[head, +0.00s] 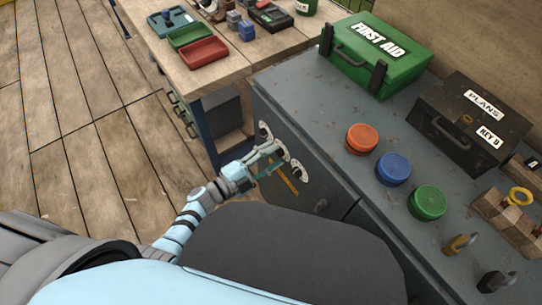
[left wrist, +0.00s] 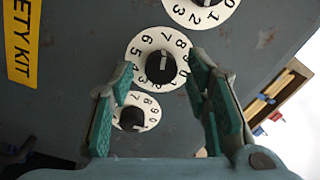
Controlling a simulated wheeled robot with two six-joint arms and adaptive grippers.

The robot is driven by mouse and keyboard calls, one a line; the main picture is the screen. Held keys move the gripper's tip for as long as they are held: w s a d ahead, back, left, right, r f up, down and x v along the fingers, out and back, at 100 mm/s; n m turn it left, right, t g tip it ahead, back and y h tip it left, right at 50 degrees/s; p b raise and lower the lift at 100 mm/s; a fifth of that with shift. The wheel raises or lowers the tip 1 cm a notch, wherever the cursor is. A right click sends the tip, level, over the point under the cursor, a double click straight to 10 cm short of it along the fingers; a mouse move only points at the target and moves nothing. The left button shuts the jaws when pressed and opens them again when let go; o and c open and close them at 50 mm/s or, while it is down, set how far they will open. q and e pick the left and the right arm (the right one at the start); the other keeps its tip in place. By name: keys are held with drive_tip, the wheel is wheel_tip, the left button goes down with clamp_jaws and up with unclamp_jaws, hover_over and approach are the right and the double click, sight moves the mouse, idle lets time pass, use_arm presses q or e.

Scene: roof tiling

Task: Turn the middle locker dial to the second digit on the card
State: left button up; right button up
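The locker front carries three white dials with black knobs. In the left wrist view, the middle dial (left wrist: 147,47) shows between and beyond my fingertips. A second dial (left wrist: 201,14) is cut off at the top edge, and a third dial (left wrist: 150,104) sits lower left, partly hidden by a finger. My left gripper (left wrist: 160,70) is open, its green-padded fingers on either side of the middle knob (left wrist: 161,68); I cannot tell whether they touch it. In the head view my left gripper (head: 275,157) is at the locker front. My right gripper and the card are not seen.
A yellow label (left wrist: 19,45) is on the locker front. On the grey locker top (head: 325,125) stand a green first aid box (head: 385,65), a dark plans box (head: 465,125), coloured round lids and padlocks. A wooden workbench (head: 245,60) with trays adjoins it. Wooden floor lies left.

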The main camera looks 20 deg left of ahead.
use_arm(q)
drive_tip(key=v, duration=1.2)
